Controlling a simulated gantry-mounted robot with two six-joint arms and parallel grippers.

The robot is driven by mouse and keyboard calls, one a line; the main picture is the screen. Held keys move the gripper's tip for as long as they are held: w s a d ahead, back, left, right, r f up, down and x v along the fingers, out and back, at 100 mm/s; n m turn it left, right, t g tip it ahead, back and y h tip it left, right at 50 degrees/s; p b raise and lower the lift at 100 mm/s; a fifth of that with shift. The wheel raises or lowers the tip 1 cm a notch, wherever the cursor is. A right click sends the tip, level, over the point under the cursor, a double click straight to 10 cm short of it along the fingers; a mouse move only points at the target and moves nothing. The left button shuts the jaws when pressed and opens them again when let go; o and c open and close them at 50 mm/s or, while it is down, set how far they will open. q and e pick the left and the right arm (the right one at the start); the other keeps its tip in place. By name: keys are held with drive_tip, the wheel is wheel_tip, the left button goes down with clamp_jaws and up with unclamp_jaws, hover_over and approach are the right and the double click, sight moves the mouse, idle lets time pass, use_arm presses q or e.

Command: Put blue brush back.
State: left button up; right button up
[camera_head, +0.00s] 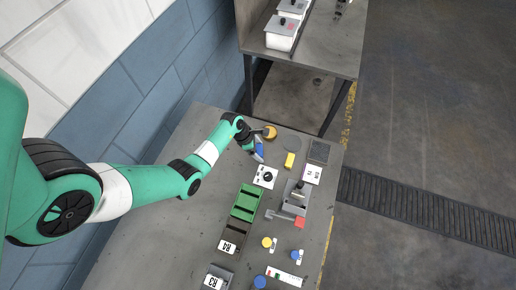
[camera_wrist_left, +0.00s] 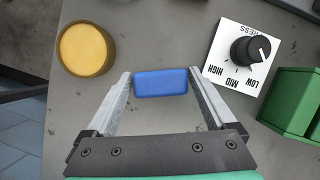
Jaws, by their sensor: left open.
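The blue brush (camera_head: 259,153) is at the far end of the table, beside my left gripper (camera_head: 252,149). In the left wrist view the blue brush (camera_wrist_left: 161,82) shows as a small blue block between the two fingertips of my left gripper (camera_wrist_left: 160,84). The fingers are spread on either side of it, and the jaws are open. I cannot tell whether a finger touches it. My right gripper is not in view.
A round yellow-orange object (camera_wrist_left: 86,49) lies left of the brush. A white dial panel (camera_wrist_left: 244,55) and a green rack (camera_head: 247,203) are to the right in the wrist view. A yellow block (camera_head: 290,160) and a grey disc (camera_head: 292,143) are nearby. Bare table lies around the brush.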

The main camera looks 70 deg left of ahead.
use_arm(q)
drive_tip(key=p+v, duration=0.4)
drive_tip(key=v, duration=0.8)
drive_tip(key=shift+p, duration=0.3)
drive_tip(key=shift+r, duration=0.15)
